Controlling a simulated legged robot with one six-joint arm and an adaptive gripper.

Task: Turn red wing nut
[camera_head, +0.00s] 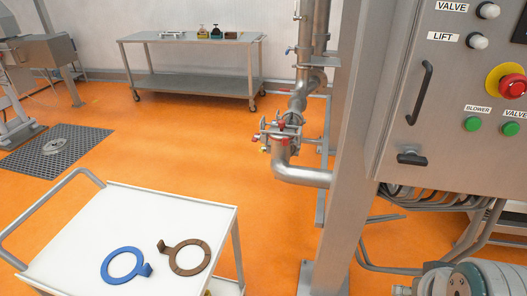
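A steel pipe clamp (276,133) sits on the vertical pipe, just above its elbow, near the middle of the view. Small red parts show on it: one at the upper right (281,125), one at the left end (255,138) and one lower right (285,141). They look like wing nuts or knob ends, but are too small to tell their shape or how far they are turned. My gripper is not in view, and nothing is seen touching the clamp.
A white-topped cart (190,205) stands front left with a blue ring (122,265) and a brown ring (186,257) on it. A steel post (350,150) and control cabinet (440,165) stand right of the pipe. A steel table (190,85) is at the back. Orange floor between is clear.

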